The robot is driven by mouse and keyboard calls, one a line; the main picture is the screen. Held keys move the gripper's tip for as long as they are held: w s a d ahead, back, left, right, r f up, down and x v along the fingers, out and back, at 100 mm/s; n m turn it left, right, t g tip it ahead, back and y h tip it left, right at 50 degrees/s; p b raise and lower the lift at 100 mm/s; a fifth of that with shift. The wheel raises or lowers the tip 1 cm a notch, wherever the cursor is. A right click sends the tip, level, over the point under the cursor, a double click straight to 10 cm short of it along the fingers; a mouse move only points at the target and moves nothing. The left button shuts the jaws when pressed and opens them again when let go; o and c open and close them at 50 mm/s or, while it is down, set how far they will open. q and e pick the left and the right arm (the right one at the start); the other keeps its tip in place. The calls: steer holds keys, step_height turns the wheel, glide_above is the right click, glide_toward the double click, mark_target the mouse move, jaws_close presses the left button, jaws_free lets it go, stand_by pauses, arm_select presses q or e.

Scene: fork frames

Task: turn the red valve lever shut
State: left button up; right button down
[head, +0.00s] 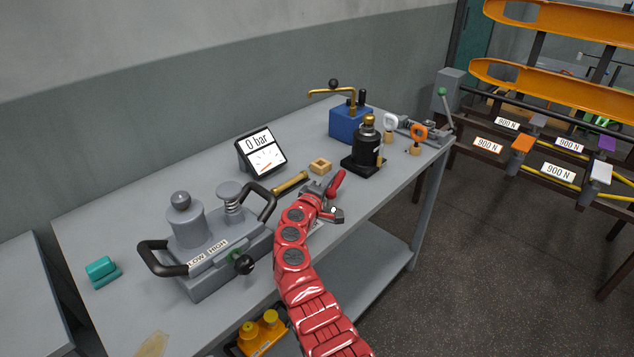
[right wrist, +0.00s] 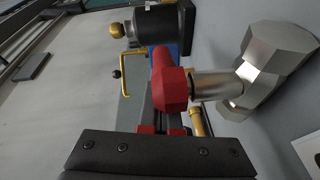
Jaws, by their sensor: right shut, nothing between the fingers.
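The red valve lever (head: 338,183) sticks up at a slant from the grey metal valve (head: 313,189) near the table's front edge. In the right wrist view the red lever (right wrist: 170,88) shows large, joined by a silver stem to the faceted valve body (right wrist: 268,70). My left gripper is not in view.
A display (head: 262,152) behind the valve reads 0 bar. A grey two-handled pump unit (head: 215,262) stands left of my arm. A black bottle-shaped jack (head: 367,150) stands right of the lever. A brass rod (head: 290,183) and wooden block (head: 320,167) lie behind.

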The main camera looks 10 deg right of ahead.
steer(key=shift+d, duration=0.35)
